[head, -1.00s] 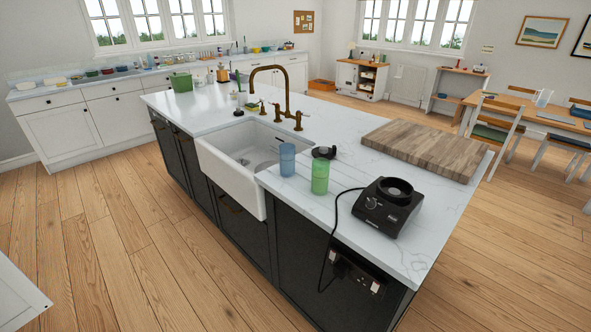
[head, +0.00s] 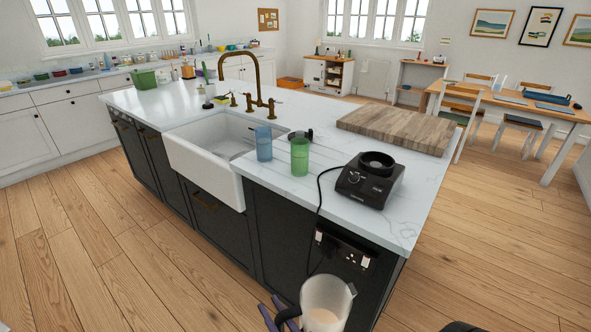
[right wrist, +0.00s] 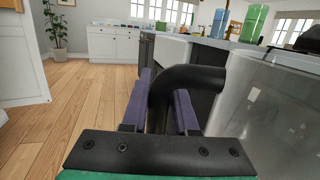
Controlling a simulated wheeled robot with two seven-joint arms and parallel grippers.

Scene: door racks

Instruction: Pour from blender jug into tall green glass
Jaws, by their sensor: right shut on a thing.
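The blender jug (head: 327,301) is clear with a dark handle and holds a pale liquid. It is at the bottom of the head view, in front of the island and below its top. My right gripper (head: 276,311) is shut on the jug's handle; the right wrist view shows its purple fingers (right wrist: 167,103) on either side of the black handle (right wrist: 193,78). The tall green glass (head: 300,157) stands upright on the island counter, right of a blue glass (head: 264,143). Both glasses also show at the top of the right wrist view. My left gripper is not in view.
The black blender base (head: 370,180) stands near the counter's right front edge, its cord hanging over the front. A dark lid (head: 301,135) lies behind the glasses. The white sink (head: 205,165) is to the left, a wooden board (head: 397,129) behind.

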